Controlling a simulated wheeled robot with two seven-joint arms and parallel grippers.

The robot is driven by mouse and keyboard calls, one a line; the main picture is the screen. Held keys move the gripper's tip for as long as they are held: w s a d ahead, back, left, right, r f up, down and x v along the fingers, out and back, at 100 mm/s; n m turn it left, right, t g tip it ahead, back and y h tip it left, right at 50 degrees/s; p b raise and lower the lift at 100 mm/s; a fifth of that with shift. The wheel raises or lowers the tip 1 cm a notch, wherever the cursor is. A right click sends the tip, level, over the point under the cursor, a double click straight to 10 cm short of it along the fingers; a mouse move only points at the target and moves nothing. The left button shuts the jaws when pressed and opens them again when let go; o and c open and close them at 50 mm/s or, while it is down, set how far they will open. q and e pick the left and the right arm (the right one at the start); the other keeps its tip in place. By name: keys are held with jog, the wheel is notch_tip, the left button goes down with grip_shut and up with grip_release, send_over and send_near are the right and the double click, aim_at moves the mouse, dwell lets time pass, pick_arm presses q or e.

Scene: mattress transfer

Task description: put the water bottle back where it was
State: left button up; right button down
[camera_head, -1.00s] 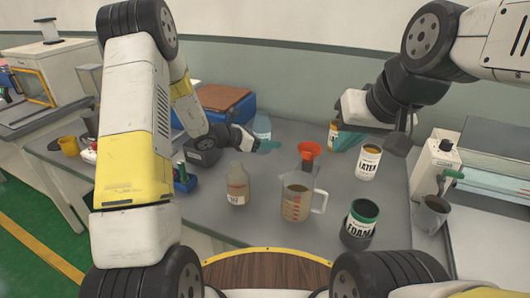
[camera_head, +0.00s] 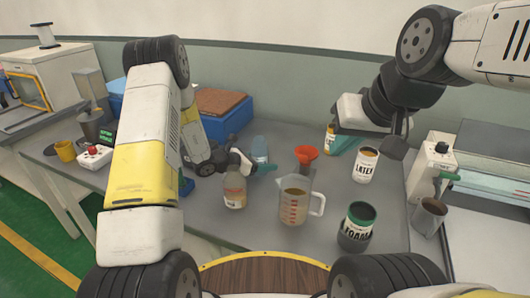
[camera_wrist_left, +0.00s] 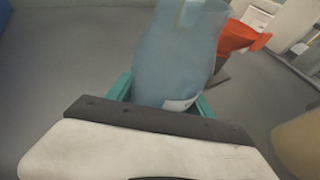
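The water bottle (camera_head: 260,149) is pale translucent blue and stands upright, partly behind my left gripper in the head view. In the left wrist view the water bottle (camera_wrist_left: 178,52) fills the space between the teal fingers, with a pale label low on it. My left gripper (camera_head: 262,170) is shut around its lower part; it also shows in the left wrist view (camera_wrist_left: 163,98). Whether the bottle's base touches the table is hidden. My right gripper (camera_head: 345,144) is at the back right, beside a yellow-labelled container; its finger gap is not clear.
On the grey table (camera_head: 265,233) stand a brown-labelled bottle (camera_head: 235,190), a measuring jug (camera_head: 294,207), an orange funnel (camera_head: 306,154), a latex can (camera_head: 366,166) and a foam can (camera_head: 357,227). A blue box (camera_head: 228,120) lies behind. Bare table shows at the front.

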aim_at(260, 156)
pick_arm(q)
jog(key=o, duration=0.3)
jog(key=shift+r, duration=0.15)
jog(key=v, duration=0.7)
jog(key=shift+s+a+r, duration=0.1)
jog(key=shift+s+a, duration=0.1)
